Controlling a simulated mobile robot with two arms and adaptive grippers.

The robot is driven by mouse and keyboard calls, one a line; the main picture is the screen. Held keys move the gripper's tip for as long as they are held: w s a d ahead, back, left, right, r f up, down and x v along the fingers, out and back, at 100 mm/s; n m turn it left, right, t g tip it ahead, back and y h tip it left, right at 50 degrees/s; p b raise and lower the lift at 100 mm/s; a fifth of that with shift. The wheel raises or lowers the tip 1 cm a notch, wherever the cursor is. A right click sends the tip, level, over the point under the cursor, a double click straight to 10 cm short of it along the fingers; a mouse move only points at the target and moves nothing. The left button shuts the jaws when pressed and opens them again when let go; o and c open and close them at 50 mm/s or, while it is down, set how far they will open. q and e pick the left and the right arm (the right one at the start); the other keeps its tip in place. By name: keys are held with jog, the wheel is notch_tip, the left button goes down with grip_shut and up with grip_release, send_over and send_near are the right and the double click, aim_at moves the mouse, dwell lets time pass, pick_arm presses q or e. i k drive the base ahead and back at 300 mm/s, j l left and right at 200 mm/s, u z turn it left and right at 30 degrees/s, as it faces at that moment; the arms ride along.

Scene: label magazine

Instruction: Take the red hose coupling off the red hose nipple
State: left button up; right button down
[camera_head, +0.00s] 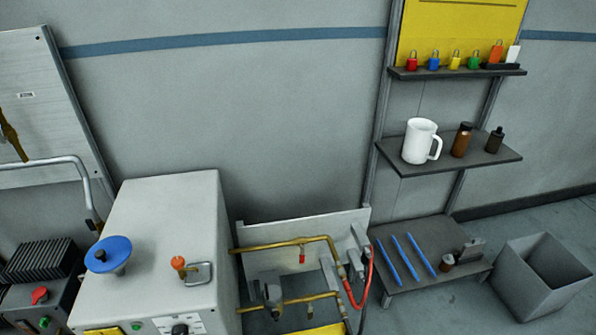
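A red hose (366,290) hangs in a loop at the right end of the pipe rack. Its upper right end has a red piece (366,252), which may be the red hose coupling, against a grey block (356,240). The other end meets the brass pipe (338,262) near the middle of the rack. A small red part (302,256) hangs under the upper brass pipe; I cannot tell whether it is the nipple. The joint between coupling and nipple is too small to make out. Neither of my grippers is in view.
A grey cabinet (165,225) with a blue handwheel (108,256) stands left of the rack. To the right are a low shelf (430,235) with blue rods, an upper shelf with a white mug (420,140), and a grey bin (540,275). Floor shows beside the bin.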

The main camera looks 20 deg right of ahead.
aim_at(345, 281)
jog(key=z, duration=1.15)
